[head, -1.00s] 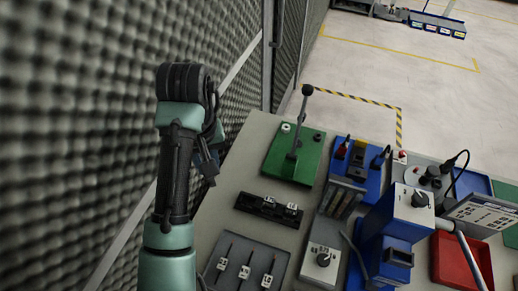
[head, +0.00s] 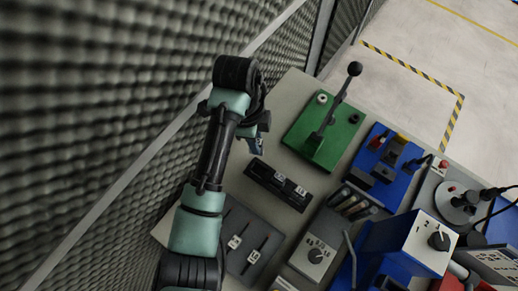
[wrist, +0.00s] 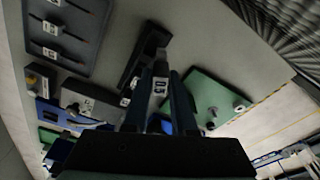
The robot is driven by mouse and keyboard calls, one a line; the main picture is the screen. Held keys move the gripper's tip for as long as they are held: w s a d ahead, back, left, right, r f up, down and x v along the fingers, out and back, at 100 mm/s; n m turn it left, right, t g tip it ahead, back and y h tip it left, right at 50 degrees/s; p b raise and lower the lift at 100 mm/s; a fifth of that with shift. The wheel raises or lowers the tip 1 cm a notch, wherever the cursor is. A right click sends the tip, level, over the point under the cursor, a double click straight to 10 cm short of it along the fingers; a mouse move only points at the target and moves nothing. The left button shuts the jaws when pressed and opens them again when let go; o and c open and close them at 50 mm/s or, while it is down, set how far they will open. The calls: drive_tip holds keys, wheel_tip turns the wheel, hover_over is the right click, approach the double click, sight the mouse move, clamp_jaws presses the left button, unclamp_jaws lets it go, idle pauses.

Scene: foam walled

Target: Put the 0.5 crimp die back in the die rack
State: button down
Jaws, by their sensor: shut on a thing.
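My gripper (head: 257,146) is above and behind the rack there; the held die cannot be made out.
A grey tray (head: 262,222) with several marked tools lies in front of the rack. A green lever press (head: 335,145) stands behind it to the right. Blue fixtures (head: 375,145) and a grey knob box (head: 315,255) stand to the right. A foam wall (head: 100,120) runs close on the left.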

drive_tip(key=m, duration=0.1)
drive_tip(key=s+f+m, duration=0.1)
drive_tip(key=m, duration=0.1)
drive_tip(key=f+m, duration=0.1)
drive_tip(key=m, duration=0.1)
drive_tip(key=shift+s+d+f+g, duration=0.1)
drive_tip(key=shift+s+d+g, duration=0.2)
drive_tip(key=shift+s+d, duration=0.1)
drive_tip(key=shift+f+b, duration=1.45)
drive_tip(key=shift+f, duration=0.8)
drive_tip(key=shift+f+b, duration=0.85)
drive_tip(key=shift+f, duration=0.5)
drive_tip(key=c, duration=0.6)
unclamp_jaws()
drive_tip(key=shift+c, duration=0.2)
drive_tip(key=r, duration=0.4)
drive_tip(key=a+r+p, duration=0.1)
drive_tip(key=r, duration=0.3)
drive_tip(key=w+r+p, duration=0.1)
drive_tip(key=r, duration=0.4)
drive_tip(key=shift+a, duration=0.2)
